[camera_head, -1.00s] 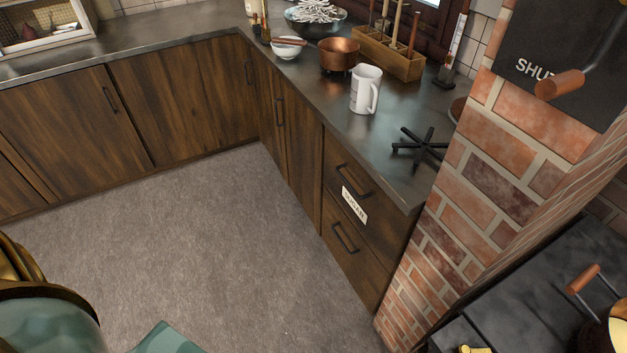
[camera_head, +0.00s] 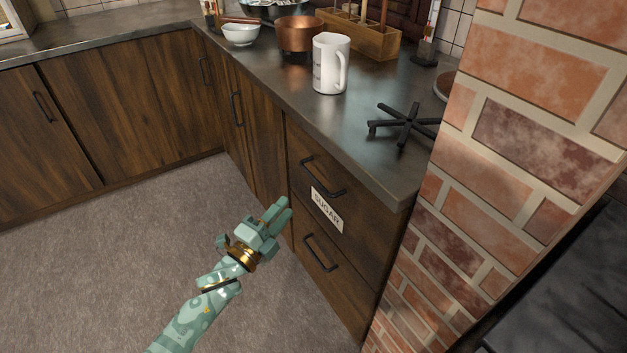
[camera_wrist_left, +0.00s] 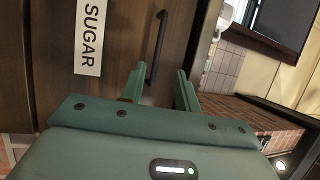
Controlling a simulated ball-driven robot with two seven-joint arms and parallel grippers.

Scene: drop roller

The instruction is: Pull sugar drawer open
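The sugar drawer (camera_head: 297,192) is the upper of two dark wood drawers at the end of the counter, with a white "SUGAR" label (camera_head: 326,210). It looks shut, flush with the front. Its black bar handle (camera_head: 322,178) is above the label. My left gripper (camera_head: 284,207) is in front of the drawer, to the left of the handle and apart from it. In the left wrist view, my left gripper (camera_wrist_left: 160,86) is open, its two green fingers spread. The handle (camera_wrist_left: 158,45) is ahead, one end lined up between the fingers. My right gripper is not in view.
A lower drawer with its own handle (camera_head: 320,252) is beneath. A brick pillar (camera_head: 480,200) stands close on the right. The counter above holds a white mug (camera_head: 329,65), a black trivet (camera_head: 405,122) and a copper pot (camera_head: 296,35). The floor (camera_head: 120,260) on the left is open.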

